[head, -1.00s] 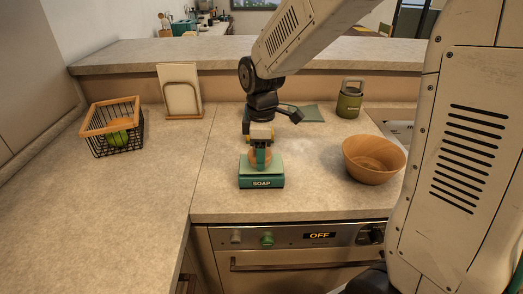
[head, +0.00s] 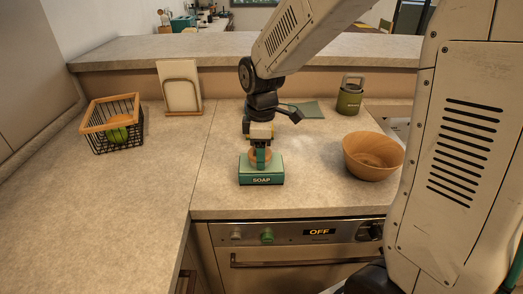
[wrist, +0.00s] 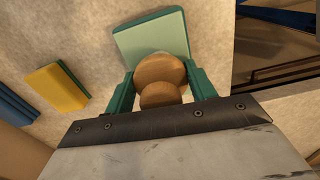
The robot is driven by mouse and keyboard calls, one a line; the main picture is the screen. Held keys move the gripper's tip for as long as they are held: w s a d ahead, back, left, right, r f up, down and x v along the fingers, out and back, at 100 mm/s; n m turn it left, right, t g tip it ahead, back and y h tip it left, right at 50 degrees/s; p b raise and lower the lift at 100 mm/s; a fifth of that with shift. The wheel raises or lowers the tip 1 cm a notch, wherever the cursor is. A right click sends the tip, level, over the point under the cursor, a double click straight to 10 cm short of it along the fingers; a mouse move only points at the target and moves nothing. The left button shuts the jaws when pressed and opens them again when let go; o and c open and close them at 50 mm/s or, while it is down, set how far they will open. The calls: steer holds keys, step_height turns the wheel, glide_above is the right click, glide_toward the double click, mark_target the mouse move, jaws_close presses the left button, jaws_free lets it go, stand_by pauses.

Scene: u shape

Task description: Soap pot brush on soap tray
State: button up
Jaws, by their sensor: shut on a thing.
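The soap tray (head: 262,180) is a green box marked SOAP on the counter near its front edge. It shows as a pale green square (wrist: 150,32) in the wrist view. The pot brush (wrist: 160,82), with a round wooden knob, is held between the green fingers of my gripper (wrist: 161,92). In the head view my gripper (head: 261,156) points down over the tray, and a little of the brush's wood shows beside the fingers. The brush is at the tray's top; its bristles are hidden, so I cannot tell whether it touches.
A wooden bowl (head: 373,157) stands right of the tray, with a green canister (head: 350,97) behind it. A wire basket (head: 115,125) and a board rack (head: 183,95) stand at left. A yellow and green sponge (wrist: 57,88) lies near the tray. The left counter is mostly clear.

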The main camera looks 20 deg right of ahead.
stand_by(0.4)
steer(key=shift+r, duration=3.5)
steer(key=shift+s, duration=0.1)
